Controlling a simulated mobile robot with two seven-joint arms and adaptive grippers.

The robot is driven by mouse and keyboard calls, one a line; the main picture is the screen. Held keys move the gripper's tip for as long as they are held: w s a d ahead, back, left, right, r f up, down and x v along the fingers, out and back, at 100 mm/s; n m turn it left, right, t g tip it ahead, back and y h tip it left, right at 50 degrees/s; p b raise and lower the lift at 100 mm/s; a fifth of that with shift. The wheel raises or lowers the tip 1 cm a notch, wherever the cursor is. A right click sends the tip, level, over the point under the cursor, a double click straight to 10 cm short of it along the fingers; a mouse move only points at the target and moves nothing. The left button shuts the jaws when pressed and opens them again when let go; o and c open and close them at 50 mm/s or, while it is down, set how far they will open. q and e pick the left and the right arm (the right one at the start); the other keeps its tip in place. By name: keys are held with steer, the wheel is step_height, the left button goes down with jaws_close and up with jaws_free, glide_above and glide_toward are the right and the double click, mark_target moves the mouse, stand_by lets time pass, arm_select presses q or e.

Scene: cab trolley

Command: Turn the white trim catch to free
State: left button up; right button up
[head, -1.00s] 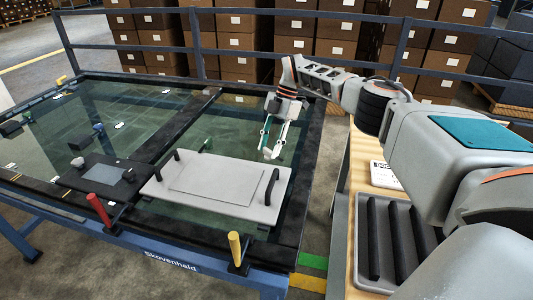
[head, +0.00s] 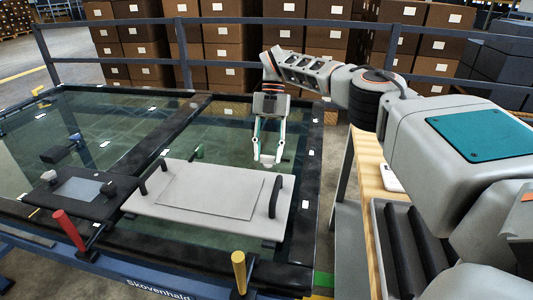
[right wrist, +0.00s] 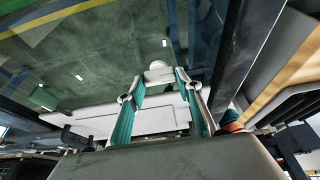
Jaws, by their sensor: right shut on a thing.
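The white trim catch (head: 267,159) is a small pale piece on the glass, just behind the right end of the grey panel. My right gripper (head: 268,154) points down at it, its two teal-lined fingers on either side. In the right wrist view the pale catch (right wrist: 158,72) shows at the fingertips of the right gripper (right wrist: 160,90), with a round pale end beyond. The fingers are shut on it. The fingertips partly hide the catch, so its exact turn is hard to tell. My left gripper is out of view.
The grey panel (head: 155,205) with two black handles lies in front of the catch. Red (head: 68,230) and yellow (head: 239,270) handles rise at the front frame.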

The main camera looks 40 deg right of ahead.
stand_by(0.3)
steer(key=o, duration=1.1)
steer(key=shift+r, duration=0.15)
step_height(320, 180, up, 10)
steer(key=shift+f, duration=0.1)
